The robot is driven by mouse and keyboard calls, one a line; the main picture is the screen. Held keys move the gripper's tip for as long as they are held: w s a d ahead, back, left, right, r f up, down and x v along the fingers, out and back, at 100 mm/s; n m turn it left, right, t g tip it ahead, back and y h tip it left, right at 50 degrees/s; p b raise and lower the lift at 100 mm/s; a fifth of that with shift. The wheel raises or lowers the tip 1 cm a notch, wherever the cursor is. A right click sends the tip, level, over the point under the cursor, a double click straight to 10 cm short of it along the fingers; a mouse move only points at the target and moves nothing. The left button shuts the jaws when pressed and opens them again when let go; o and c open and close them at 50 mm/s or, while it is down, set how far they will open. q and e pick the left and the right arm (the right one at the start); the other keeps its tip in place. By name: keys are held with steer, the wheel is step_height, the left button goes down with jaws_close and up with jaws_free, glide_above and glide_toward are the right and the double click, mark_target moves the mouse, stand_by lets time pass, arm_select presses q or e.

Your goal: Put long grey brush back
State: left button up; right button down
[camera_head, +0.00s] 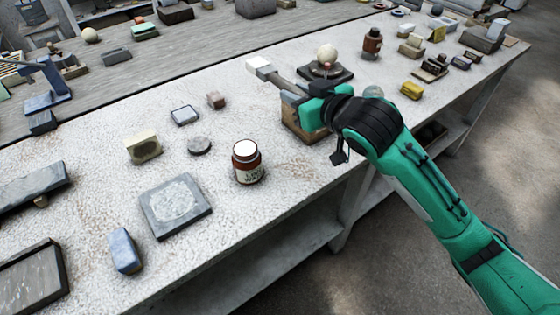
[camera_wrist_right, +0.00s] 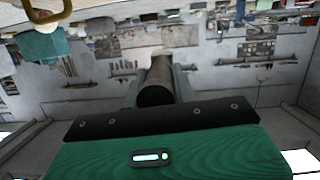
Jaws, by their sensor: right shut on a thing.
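The long grey brush (camera_head: 284,82) is in my right gripper (camera_head: 296,95). It is a grey bar with a pale, blocky end that points to the upper left in the head view. In the right wrist view the held thing is a dark, round-ended grey shape (camera_wrist_right: 157,84) between the fingers. The right gripper is shut on it, over the middle of the white table (camera_head: 225,105). Whether the brush touches the table is hard to tell. My left gripper is not in view.
A wooden box (camera_head: 298,128) stands just below the right gripper. A dark stand with a pale sphere (camera_head: 327,53) is close behind it. A brown jar (camera_head: 247,162) and a grey slab (camera_head: 175,205) stand to the left. Bare table lies around the small stones.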

mark_target(293, 165)
step_height(293, 165, down, 20)
steer(key=shift+r+b, duration=0.15)
steer(key=shift+b, duration=0.75)
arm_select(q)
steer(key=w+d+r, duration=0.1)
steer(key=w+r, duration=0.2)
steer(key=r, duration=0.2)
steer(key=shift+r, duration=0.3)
arm_select(e)
steer(key=c, duration=1.2)
jaws_free()
steer(key=shift+f, duration=0.2)
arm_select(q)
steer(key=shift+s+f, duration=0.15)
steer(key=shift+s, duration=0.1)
arm_select(e)
steer(key=shift+o, duration=0.3)
